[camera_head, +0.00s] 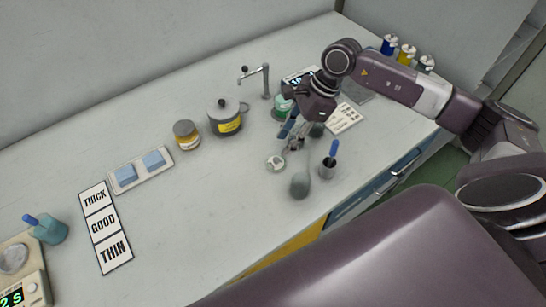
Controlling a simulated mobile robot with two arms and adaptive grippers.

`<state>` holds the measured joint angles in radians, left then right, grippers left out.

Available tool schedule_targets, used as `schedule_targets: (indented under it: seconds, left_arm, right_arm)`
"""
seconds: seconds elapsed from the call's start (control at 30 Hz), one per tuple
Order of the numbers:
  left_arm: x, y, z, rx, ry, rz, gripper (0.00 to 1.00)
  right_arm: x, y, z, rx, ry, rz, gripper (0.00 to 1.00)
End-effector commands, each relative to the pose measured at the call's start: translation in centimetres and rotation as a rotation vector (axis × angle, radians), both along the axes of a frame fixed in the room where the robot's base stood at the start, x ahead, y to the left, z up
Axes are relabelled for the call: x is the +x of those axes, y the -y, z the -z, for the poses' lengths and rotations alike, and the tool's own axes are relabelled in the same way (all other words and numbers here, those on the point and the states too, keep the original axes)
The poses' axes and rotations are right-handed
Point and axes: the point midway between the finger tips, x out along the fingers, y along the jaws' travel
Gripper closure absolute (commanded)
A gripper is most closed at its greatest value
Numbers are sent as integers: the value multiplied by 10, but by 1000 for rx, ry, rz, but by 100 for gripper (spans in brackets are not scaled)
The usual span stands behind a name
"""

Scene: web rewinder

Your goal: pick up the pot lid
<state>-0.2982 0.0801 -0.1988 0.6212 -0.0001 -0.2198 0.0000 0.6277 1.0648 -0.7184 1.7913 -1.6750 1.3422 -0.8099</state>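A small round pale lid (276,163) lies flat on the bench, with a greyish rim and a light top. My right gripper (293,143) points down just above and to the right of it. Its fingers are small and overlap here, so I cannot tell whether they are open or shut, or touching the lid. A grey pot (226,123) with a yellow label stands farther left, with a knobbed cover (222,104) on it. A green pot (281,108) stands behind my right gripper, partly hidden. My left gripper is not in view.
A ladle (300,187) and a dark cup (328,168) with a blue-handled tool stand close to the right gripper. A tap (265,82), a yellow-labelled jar (187,135), a sponge tray (141,170) and a THICK/GOOD/THIN card (105,226) are around. The bench's front middle is clear.

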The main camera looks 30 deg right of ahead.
Motion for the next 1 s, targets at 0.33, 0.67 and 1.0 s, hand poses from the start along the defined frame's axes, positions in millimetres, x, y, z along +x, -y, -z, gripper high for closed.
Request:
schedule_targets:
  seconds: [0.33, 0.67, 1.0]
  left_arm:
    - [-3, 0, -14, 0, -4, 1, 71]
    - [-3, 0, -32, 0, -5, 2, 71]
    - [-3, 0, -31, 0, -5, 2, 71]
  right_arm:
    - [2, -6, 29, -20, -10, -5, 67]
    - [8, -21, 69, -19, -7, -4, 67]
    - [8, -22, 73, -20, -6, -4, 77]
